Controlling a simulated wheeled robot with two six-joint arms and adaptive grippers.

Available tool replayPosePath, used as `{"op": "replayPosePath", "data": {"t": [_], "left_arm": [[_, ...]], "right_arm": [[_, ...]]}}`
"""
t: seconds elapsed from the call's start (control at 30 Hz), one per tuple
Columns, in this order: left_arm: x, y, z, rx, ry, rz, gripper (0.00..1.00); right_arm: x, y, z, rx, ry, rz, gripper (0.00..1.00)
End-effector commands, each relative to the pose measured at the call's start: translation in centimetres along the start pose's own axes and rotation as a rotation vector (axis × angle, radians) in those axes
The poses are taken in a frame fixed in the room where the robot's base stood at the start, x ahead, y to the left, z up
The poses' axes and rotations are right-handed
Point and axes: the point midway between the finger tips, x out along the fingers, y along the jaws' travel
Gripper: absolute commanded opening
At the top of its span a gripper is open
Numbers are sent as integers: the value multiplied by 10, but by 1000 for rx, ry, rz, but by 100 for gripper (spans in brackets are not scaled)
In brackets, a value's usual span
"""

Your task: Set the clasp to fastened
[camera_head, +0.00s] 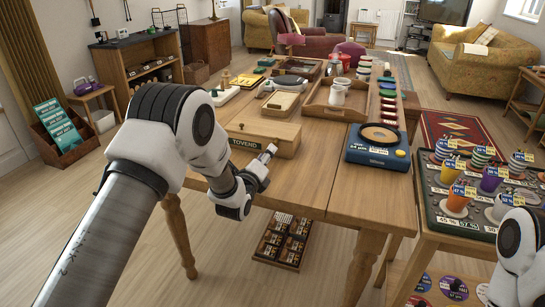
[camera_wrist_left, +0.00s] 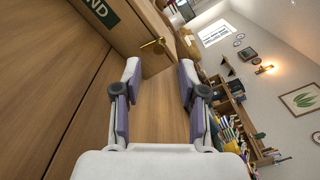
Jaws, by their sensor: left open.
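A wooden box (camera_head: 253,136) with a green "TOVEND" label sits on the near left part of the wooden table. In the left wrist view the box (camera_wrist_left: 125,35) fills the upper left. A brass clasp (camera_wrist_left: 157,44) stands out from its end, beyond my fingertips and roughly between their lines. I cannot make the clasp out in the head view, nor tell whether it is fastened. My left gripper (camera_head: 265,166) is open and empty, close to the box's near side; its two fingers (camera_wrist_left: 160,76) are spread apart. My right gripper does not show; only part of my right arm does.
A blue scale-like device (camera_head: 377,145) stands on the table right of the box. A wooden tray (camera_head: 335,109) with a white jug (camera_head: 337,94) is behind. A side table (camera_head: 440,234) with stacked cups stands at right. Bare tabletop (camera_head: 305,180) lies beside my left gripper.

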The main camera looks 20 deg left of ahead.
Motion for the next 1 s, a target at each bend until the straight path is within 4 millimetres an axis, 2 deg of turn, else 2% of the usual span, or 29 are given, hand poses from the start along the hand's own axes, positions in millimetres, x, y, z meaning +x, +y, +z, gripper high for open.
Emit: {"op": "replayPosePath", "data": {"t": [0.2, 0.3, 0.57, 0.6, 0.7, 0.9, 1.0], "left_arm": [[42, 0, 0, -1, 0, 0, 41], [54, 0, 0, -2, 1, 1, 41], [58, 0, 0, -2, 2, 3, 41], [58, 0, -1, -2, 2, 3, 34], [58, 1, -1, -2, 2, 3, 0], [58, 1, -1, -5, 2, 3, 0], [58, 2, 0, -62, 2, 3, 0]], "right_arm": [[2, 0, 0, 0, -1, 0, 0], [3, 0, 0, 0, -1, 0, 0], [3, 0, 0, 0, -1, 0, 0], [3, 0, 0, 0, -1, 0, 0], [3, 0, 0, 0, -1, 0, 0], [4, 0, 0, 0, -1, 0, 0], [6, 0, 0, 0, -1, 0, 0]]}}
